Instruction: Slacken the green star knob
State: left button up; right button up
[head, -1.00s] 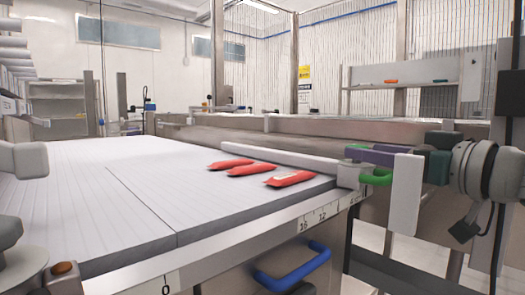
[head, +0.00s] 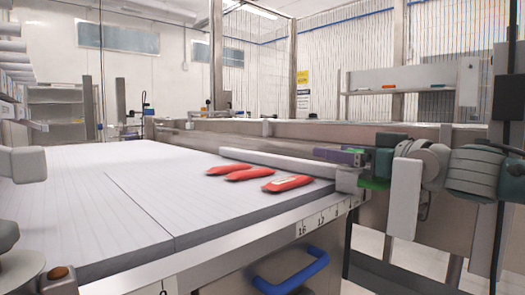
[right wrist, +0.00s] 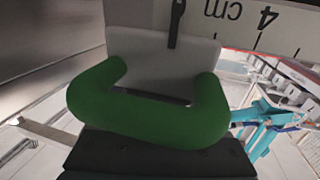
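The only green part I see near my right gripper is a smooth, loop-shaped handle; I cannot make out a star shape. In the head view a small part of the green handle (head: 374,184) shows below the rail end, mostly covered by my right arm. In the right wrist view the green handle (right wrist: 150,115) fills the middle, its two ends meeting a pale grey plate. My right gripper (right wrist: 160,158) shows as a dark block just under the handle; contact and finger opening cannot be told. My left gripper is not in view.
Several red pieces (head: 288,183) lie on the wide slatted table (head: 110,205). A purple block (head: 340,156) sits by the long rail (head: 275,162). A blue handle (head: 290,272) is below the table's front edge. A scale strip (right wrist: 265,20) crosses the wrist view's top.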

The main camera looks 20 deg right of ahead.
grip_shut()
jog(key=shift+a+n+y+p, duration=0.1)
jog(key=shift+n+y+p, duration=0.35)
jog(key=shift+y, duration=0.15)
jog(key=shift+s+a+n+g+y, duration=0.1)
jog(key=shift+a+n+g+y, duration=0.05)
jog(key=shift+n+g+y, duration=0.2)
grip_release()
jog(key=shift+p+v, duration=0.85)
jog(key=shift+v, duration=4.15)
